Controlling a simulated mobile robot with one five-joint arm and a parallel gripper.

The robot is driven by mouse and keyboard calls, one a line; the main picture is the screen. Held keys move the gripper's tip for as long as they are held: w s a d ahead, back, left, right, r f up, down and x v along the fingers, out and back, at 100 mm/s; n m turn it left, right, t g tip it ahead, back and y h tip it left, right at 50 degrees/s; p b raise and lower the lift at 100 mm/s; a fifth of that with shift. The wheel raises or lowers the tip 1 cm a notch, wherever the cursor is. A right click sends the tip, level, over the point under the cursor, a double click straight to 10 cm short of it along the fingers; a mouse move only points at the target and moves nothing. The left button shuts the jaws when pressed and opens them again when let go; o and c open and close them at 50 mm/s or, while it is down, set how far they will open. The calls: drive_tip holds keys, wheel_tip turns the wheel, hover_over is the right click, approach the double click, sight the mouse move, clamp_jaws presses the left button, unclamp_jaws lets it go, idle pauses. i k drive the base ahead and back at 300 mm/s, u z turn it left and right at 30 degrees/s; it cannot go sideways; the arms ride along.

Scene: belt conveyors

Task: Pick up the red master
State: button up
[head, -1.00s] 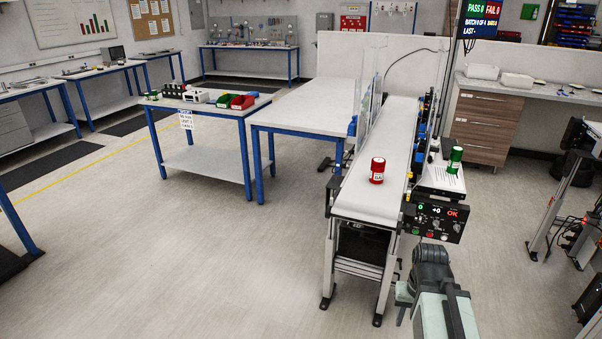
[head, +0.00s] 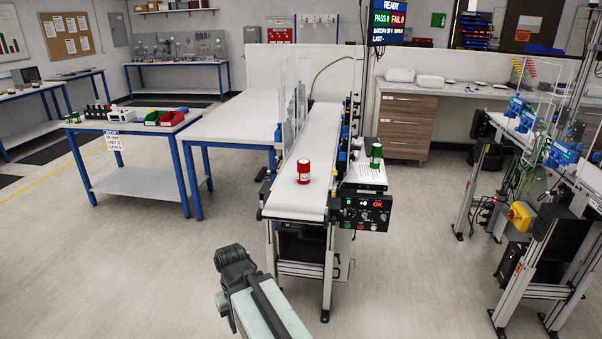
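The red master (head: 303,171) is a small red cylinder with a white label. It stands upright on the near end of the white conveyor belt (head: 316,143), in the middle of the head view. My arm shows at the bottom of the view, left of the conveyor's near legs and short of the belt. My gripper's fingers cannot be made out, so its opening is hidden. Nothing touches the red master.
A green cylinder (head: 376,155) stands on a side plate right of the belt. A control box (head: 366,213) hangs at the belt's near right corner. Clear guard panels (head: 290,115) line the belt's far left. Another conveyor frame (head: 490,170) stands at right. Floor at left is open.

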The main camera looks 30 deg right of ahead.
sight(303, 167)
drive_tip(key=u, duration=0.1)
drive_tip(key=i, duration=1)
drive_tip(key=z, duration=0.05)
